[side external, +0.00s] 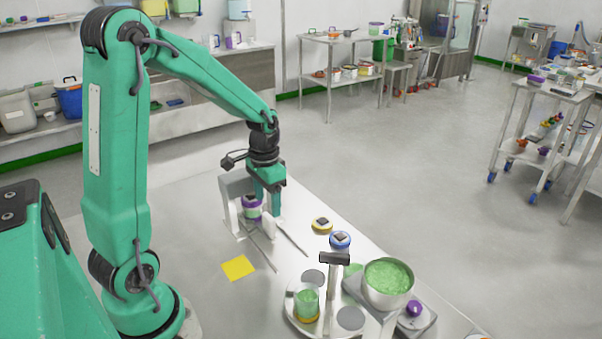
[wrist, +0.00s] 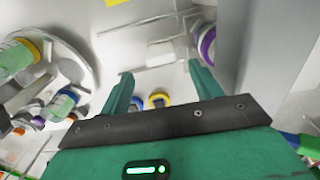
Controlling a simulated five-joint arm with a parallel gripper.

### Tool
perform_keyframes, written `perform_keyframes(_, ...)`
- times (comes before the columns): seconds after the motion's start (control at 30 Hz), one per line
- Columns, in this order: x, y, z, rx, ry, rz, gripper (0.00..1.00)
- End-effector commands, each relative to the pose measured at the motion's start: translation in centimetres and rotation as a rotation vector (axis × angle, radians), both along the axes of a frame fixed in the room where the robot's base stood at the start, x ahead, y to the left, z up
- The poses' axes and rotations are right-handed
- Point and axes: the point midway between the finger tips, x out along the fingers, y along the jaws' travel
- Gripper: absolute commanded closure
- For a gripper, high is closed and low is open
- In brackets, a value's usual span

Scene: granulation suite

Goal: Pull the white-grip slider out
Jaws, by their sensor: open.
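The slider's white grip (wrist: 160,53) shows in the wrist view as a pale block between two thin metal rails, ahead of my fingertips. My gripper (wrist: 160,70) is open, with its two green fingers apart and nothing seen between their tips. In the side view my gripper (side external: 269,207) hangs low beside a grey bridge-shaped frame (side external: 238,184), above the inner ends of the rails (side external: 262,250). The grip cannot be made out clearly there. I cannot tell whether a finger touches it.
A purple-ringed jar (side external: 251,208) stands by the frame, close to my gripper. Yellow-ringed (side external: 322,225) and blue-ringed (side external: 340,240) items lie nearby. A round tray (side external: 296,318) and a bowl of green granules (side external: 388,280) stand nearer the camera. A yellow square (side external: 238,268) lies left of the rails.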

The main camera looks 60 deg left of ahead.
Motion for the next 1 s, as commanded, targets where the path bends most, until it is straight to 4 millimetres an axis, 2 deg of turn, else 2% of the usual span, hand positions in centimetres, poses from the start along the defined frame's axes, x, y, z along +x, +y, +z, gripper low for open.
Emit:
perform_keyframes(0.47,0.0,0.1,-1.3,-0.003,0.007,0.000,0.36)
perform_keyframes(1.0,0.0,0.1,-7.1,-0.003,0.008,0.000,0.36)
